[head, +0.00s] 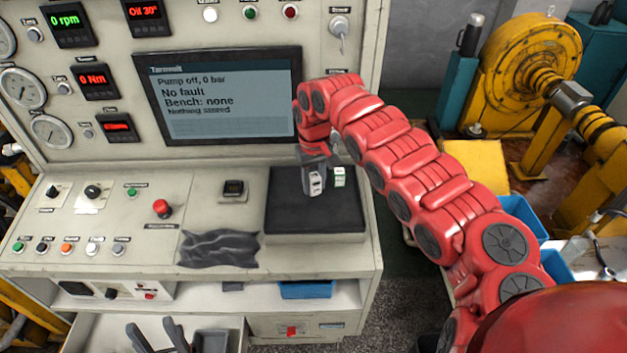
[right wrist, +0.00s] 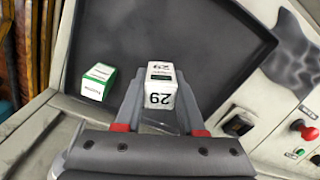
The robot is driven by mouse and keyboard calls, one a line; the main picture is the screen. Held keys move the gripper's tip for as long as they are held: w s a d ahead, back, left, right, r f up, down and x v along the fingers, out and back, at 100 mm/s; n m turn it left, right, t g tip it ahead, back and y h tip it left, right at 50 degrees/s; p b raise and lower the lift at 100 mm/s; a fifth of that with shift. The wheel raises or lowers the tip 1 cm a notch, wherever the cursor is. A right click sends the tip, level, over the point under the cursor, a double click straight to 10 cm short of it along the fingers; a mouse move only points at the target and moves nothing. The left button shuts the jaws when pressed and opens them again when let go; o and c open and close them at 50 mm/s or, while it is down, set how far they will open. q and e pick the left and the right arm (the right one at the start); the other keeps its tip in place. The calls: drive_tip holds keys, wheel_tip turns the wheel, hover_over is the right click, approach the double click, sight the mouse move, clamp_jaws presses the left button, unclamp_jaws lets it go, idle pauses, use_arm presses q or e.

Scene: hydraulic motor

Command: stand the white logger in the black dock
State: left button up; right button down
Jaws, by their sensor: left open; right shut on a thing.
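The white logger (right wrist: 160,92), a small white block marked 29 with a dark window, is between the fingers of my right gripper (right wrist: 158,105), which is shut on it. In the head view the logger (head: 316,184) is over the black tray (head: 290,222); I cannot tell whether it touches the tray. A small black socket, which looks like the black dock (head: 233,188), is on the console left of the tray. It also shows at the right of the right wrist view (right wrist: 238,124). My left gripper (head: 152,326) is open and empty at the bottom left.
A green and white box (head: 339,177) is in the tray, just right of the logger. A dark crumpled cloth (head: 219,248) lies left of the tray. A red knob (head: 162,208) and several buttons line the console. The screen (head: 222,95) stands behind.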

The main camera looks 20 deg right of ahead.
wheel_tip(320, 180, down, 2)
drive_tip(key=shift+s+a, duration=0.1)
drive_tip(key=shift+s, duration=0.05)
drive_tip(key=shift+w+f, duration=0.2)
drive_tip(key=shift+w, duration=0.1)
drive_tip(key=shift+s+f, duration=0.1)
drive_tip(key=shift+s, duration=0.05)
drive_tip(key=c, duration=0.8)
unclamp_jaws()
drive_tip(key=shift+o, duration=1.4)
